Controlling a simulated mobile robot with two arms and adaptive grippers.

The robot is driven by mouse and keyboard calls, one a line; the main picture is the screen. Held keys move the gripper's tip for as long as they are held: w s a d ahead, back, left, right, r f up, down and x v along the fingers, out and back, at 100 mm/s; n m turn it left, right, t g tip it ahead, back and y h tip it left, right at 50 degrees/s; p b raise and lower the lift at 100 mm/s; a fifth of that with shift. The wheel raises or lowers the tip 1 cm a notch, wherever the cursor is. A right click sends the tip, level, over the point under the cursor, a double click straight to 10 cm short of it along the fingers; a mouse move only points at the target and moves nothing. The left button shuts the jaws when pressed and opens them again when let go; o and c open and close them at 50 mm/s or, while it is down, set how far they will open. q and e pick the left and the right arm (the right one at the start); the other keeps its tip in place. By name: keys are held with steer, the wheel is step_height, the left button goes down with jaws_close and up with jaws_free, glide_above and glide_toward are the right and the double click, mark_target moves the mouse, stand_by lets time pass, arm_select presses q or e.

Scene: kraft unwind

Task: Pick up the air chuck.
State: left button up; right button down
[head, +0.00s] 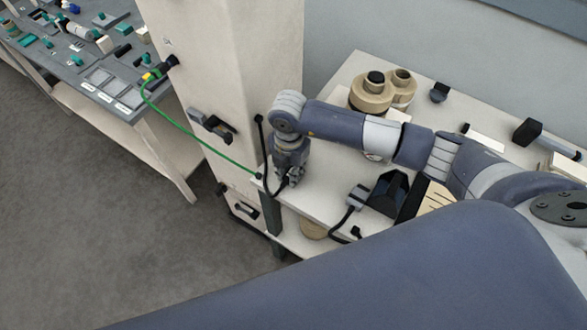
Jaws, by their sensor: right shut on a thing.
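My right gripper (288,183) points down at the left end of the white bench top, next to the cream post. It is shut on a small dark thing at the end of a black hose, which looks like the air chuck (283,188). The fingers hide most of it, and I cannot tell whether it touches the bench. The black hose (261,150) hangs down along the post and curves to the gripper. My left gripper is not in view.
A green hose (192,137) runs from the post (235,60) to the bench corner. Brown rolls (372,95), a black holder (388,190) and a black-handled tool (540,135) are on the white bench (335,205). A grey workbench (110,85) stands left; open floor lies before it.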

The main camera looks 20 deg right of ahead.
steer(key=shift+r, duration=0.1)
steer(key=shift+r+b, duration=0.4)
steer(key=shift+r, duration=0.05)
step_height(320, 180, up, 2)
steer(key=shift+r+b, duration=0.1)
steer(key=shift+b, duration=0.6)
steer(key=s+a+r+b, duration=0.1)
steer(key=s+a+b, duration=0.1)
steer(key=a, duration=0.5)
steer(key=s+a+b, duration=0.1)
steer(key=a+b, duration=0.2)
steer(key=a, duration=0.5)
steer(key=shift+s+a+r+b, duration=0.3)
steer(key=shift+s+r, duration=0.05)
steer(key=shift+r, duration=0.05)
steer(key=shift+d, duration=0.1)
